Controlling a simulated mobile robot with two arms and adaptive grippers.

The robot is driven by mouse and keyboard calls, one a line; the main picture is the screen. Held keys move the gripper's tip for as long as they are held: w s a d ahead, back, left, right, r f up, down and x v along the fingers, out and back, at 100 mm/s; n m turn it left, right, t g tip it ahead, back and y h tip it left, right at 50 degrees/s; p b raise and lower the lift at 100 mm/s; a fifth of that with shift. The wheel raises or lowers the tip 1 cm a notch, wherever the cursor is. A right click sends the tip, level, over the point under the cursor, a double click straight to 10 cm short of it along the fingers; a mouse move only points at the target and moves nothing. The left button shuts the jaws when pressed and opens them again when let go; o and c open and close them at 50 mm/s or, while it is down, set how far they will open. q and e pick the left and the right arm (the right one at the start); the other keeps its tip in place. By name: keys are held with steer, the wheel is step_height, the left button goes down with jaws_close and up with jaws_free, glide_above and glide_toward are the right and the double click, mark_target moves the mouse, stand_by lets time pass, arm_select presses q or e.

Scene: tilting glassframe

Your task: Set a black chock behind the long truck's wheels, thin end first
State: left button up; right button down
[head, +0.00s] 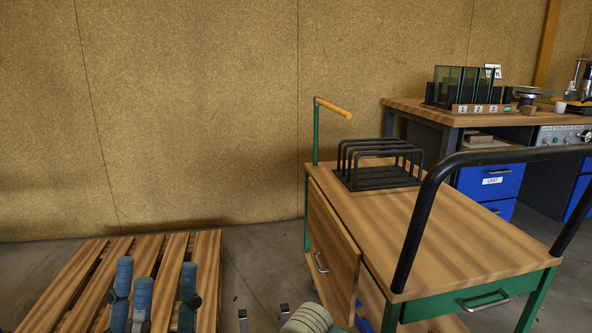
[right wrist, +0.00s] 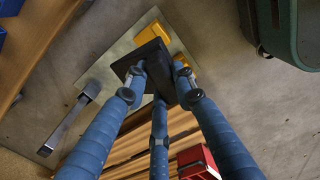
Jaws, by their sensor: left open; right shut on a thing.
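In the right wrist view, my right gripper (right wrist: 160,82) is shut on a black chock (right wrist: 151,58), with its blue fingers around it. The fingers partly hide the chock, and I cannot tell which end is thin. A dark wheel (right wrist: 247,25) and a dark green body (right wrist: 297,30) show at the upper right, apart from the chock. In the head view, my left gripper (head: 155,278) is open and empty above the pallet. A long truck (head: 425,225) with a wooden top and green frame stands at the right; its wheels are out of view there.
Yellow blocks (right wrist: 183,64) lie by a pale plate (right wrist: 112,64) on the floor, near a metal handle (right wrist: 68,122). A red box (right wrist: 198,160) is at lower right. A slatted pallet (head: 75,290) is at left, a black rack (head: 375,183) on the truck, a workbench (head: 400,104) behind.

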steer(key=s+d+r+m, duration=0.2)
steer(key=d+r+m, duration=1.5)
steer(key=r, duration=0.4)
steer(key=shift+s+m, duration=0.4)
steer(key=shift+m, duration=0.3)
steer(key=shift+r, duration=0.1)
steer(key=a, duration=1.2)
steer(key=s+r, duration=0.5)
steer(key=s, duration=0.1)
steer(key=shift+r, duration=0.4)
